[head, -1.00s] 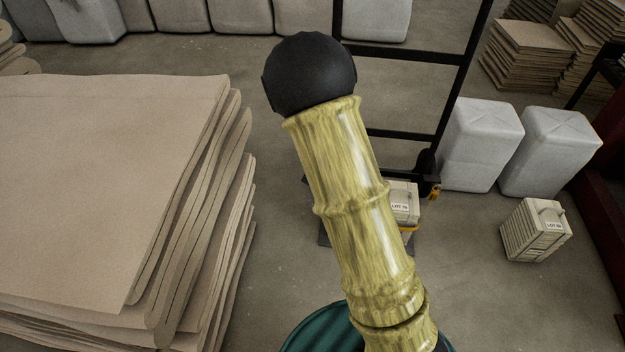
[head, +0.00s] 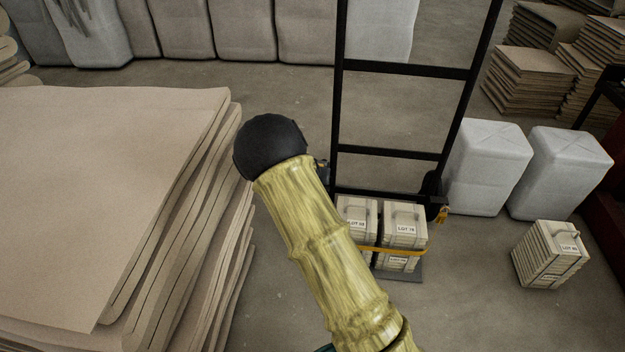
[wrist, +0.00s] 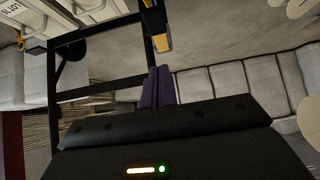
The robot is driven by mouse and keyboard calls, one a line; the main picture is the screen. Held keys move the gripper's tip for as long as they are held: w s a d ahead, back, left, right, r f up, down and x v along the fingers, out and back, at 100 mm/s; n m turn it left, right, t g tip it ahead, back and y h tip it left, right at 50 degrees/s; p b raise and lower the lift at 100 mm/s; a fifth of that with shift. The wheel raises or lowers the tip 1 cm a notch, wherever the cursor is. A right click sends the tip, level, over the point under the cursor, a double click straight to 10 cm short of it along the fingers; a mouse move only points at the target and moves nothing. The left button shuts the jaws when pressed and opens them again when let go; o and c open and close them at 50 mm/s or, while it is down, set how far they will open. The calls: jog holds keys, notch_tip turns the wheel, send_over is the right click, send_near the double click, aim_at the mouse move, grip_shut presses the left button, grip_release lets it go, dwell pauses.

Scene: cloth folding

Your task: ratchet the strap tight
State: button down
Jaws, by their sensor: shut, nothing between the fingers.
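A yellow strap (head: 408,251) runs across the front of pale boxes (head: 404,226) labelled LOT, standing on a black-framed hand truck (head: 398,151). A dark piece with a yellow tag (head: 441,214) hangs at the frame's right post. A small dark piece (head: 322,170) shows by the left post, partly behind my arm; I cannot tell what it is. In the wrist view, a black and yellow part (wrist: 160,42) sits on a post, above and apart from my gripper (wrist: 158,72). The purple fingers are together and empty. The head view does not clearly show my gripper.
A tall stack of tan sheets (head: 120,130) stands left of my arm. White bales (head: 487,165) stand right of the hand truck, and a loose LOT box (head: 550,254) lies on the floor at right. Floor between the stack and hand truck is clear.

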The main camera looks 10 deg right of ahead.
jog(key=b+x, duration=0.3)
jog(key=x, duration=0.5)
jog(key=shift+s+f, duration=0.15)
notch_tip(320, 180, down, 3)
jog(key=shift+s+a+r+b, duration=0.1)
jog(key=shift+r+b, duration=0.1)
jog(key=shift+b, duration=0.55)
jog(key=shift+f, duration=0.4)
